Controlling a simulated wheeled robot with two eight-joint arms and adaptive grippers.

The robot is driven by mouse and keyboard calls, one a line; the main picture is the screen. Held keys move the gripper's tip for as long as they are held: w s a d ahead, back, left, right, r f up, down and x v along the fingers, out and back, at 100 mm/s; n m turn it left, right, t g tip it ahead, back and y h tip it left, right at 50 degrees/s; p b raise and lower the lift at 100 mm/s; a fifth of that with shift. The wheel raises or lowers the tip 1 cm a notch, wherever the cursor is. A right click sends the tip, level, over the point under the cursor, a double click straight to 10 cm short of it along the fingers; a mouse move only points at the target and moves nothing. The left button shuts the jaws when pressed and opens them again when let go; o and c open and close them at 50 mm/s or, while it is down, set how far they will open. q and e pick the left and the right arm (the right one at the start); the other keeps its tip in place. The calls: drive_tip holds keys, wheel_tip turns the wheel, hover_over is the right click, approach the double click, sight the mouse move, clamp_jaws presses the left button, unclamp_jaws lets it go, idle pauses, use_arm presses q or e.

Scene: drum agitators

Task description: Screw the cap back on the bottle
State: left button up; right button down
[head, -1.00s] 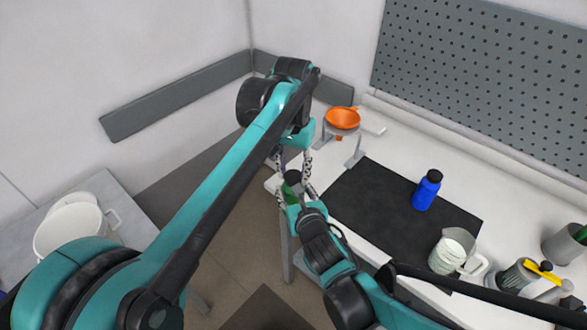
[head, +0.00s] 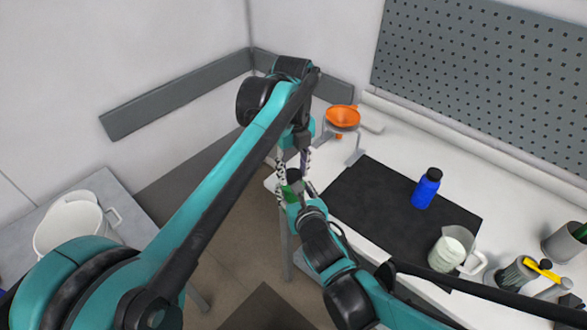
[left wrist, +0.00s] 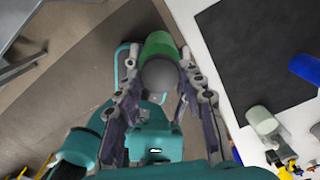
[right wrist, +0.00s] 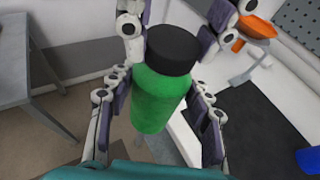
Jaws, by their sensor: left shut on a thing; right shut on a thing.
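A green bottle (right wrist: 158,98) with a black cap (right wrist: 172,48) is held in the air beside the table's near left corner. The cap sits on the bottle's top, but I cannot tell how tightly. In the head view the bottle (head: 289,194) is small and partly hidden by fingers. My right gripper (right wrist: 155,112) is shut on the bottle's body from below. My left gripper (head: 293,166) comes from above with its fingers on both sides of the cap, shut on it. In the left wrist view the cap (left wrist: 160,75) shows end-on between the fingers, with the green bottle (left wrist: 160,45) behind it.
A blue bottle (head: 426,189) with a black cap stands on the black mat (head: 370,200). A white jug (head: 452,250) stands at the mat's right edge. An orange funnel (head: 342,117) sits at the back. A white bucket (head: 68,228) is on the left table.

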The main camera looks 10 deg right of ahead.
use_arm(q)
drive_tip(key=m, duration=0.6)
drive_tip(key=shift+m, duration=0.4)
drive_tip(key=o, duration=0.7)
drive_tip(key=shift+r, duration=2.25)
drive_tip(key=shift+c, duration=0.2)
